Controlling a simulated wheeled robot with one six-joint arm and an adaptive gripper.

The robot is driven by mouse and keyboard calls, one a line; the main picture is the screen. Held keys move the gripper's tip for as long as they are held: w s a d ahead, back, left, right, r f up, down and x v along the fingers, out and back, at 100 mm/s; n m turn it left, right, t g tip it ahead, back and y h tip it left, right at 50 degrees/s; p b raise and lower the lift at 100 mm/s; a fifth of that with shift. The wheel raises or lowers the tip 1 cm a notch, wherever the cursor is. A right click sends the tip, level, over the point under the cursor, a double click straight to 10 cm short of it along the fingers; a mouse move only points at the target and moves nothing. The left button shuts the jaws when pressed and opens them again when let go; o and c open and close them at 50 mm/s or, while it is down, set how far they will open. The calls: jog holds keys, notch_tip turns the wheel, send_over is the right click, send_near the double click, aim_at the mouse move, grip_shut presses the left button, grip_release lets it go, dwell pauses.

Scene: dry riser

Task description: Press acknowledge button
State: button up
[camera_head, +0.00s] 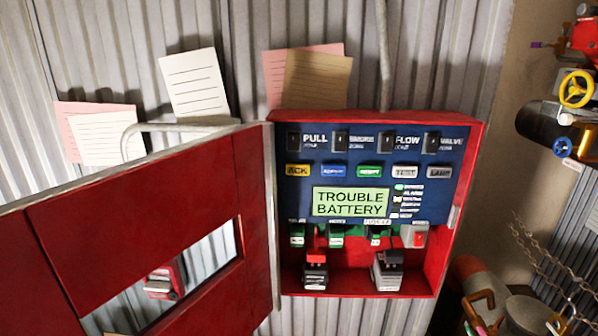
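The yellow button labelled ACK (298,170) is at the left end of a row of buttons on the blue panel (437,208). The panel sits inside an open red cabinet (461,170) on the wall. A green display (351,202) below the buttons reads TROUBLE BATTERY. To the right of ACK are a blue button (334,171), a green button (369,172), a white TEST button (404,171) and a grey LAMP button (439,172). Nothing covers the ACK button. My gripper is not in view.
The red cabinet door (130,235), with a window, stands open to the left. Two batteries (315,273) (387,272) sit at the cabinet bottom. Paper notes (194,84) are on the corrugated wall. Pipework with a yellow handwheel (576,89) and hanging chains (545,262) are at right.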

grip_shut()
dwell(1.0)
